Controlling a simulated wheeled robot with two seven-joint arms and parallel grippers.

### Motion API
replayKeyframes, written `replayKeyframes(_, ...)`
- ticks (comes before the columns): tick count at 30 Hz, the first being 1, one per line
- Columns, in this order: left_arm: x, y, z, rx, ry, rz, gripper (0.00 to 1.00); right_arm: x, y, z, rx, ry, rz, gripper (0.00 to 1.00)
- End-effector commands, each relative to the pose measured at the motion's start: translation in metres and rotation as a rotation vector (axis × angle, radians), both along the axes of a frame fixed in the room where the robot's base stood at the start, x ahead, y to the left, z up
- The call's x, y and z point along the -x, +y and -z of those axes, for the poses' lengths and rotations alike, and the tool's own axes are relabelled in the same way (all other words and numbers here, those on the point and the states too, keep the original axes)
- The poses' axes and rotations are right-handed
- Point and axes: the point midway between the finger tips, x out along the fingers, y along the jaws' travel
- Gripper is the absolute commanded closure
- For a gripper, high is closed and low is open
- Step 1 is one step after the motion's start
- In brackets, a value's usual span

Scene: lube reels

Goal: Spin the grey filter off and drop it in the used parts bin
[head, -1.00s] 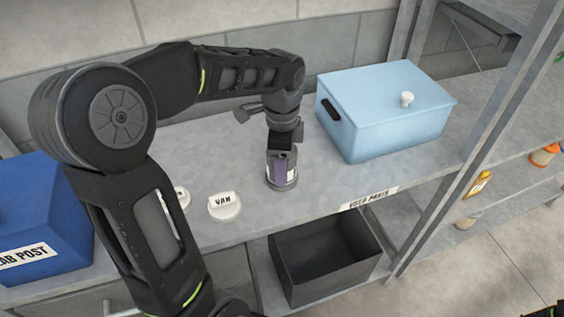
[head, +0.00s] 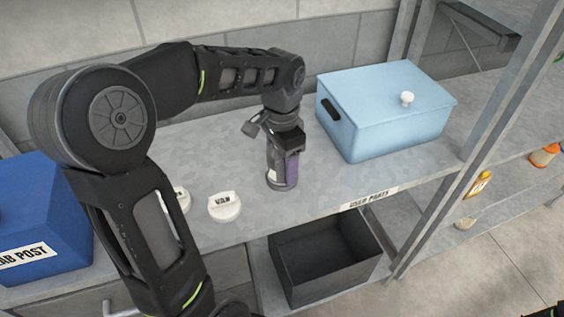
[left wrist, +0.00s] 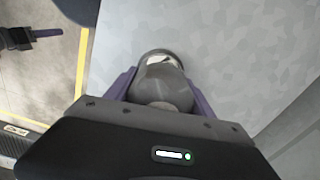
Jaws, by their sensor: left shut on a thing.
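The grey filter (head: 270,174) stands upright on the metal bench, mostly hidden behind a purple finger of my left gripper (head: 284,170). In the left wrist view the filter (left wrist: 163,88) sits between the two purple fingers of my left gripper (left wrist: 160,92), which are shut on it. The used parts bin (head: 325,262) is a dark open box below the bench edge, under a "USED PARTS" label (head: 368,198). It looks empty where its inside shows.
A white cap marked "VAN" (head: 224,207) lies left of the filter, with another white cap (head: 182,198) partly behind my arm. A light blue lidded box (head: 385,110) stands to the right. A blue "LAB POST" box (head: 40,215) is at the left. Grey shelf posts rise at right.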

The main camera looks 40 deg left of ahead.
Motion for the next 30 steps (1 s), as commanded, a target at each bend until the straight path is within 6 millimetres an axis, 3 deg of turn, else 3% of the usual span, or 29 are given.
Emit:
replayKeyframes(1,0.002,-0.001,0.004,0.002,0.006,-0.066,0.94,0.000,0.000,0.002,0.000,0.000,0.000,0.64)
replayKeyframes(21,0.000,0.000,-0.022,0.001,0.000,-0.051,0.94,0.000,0.000,-0.019,0.000,0.000,0.000,0.64)
replayKeyframes(30,0.000,0.000,-0.025,0.001,0.001,-0.051,0.94,0.000,0.000,-0.020,0.000,0.000,0.000,0.64)
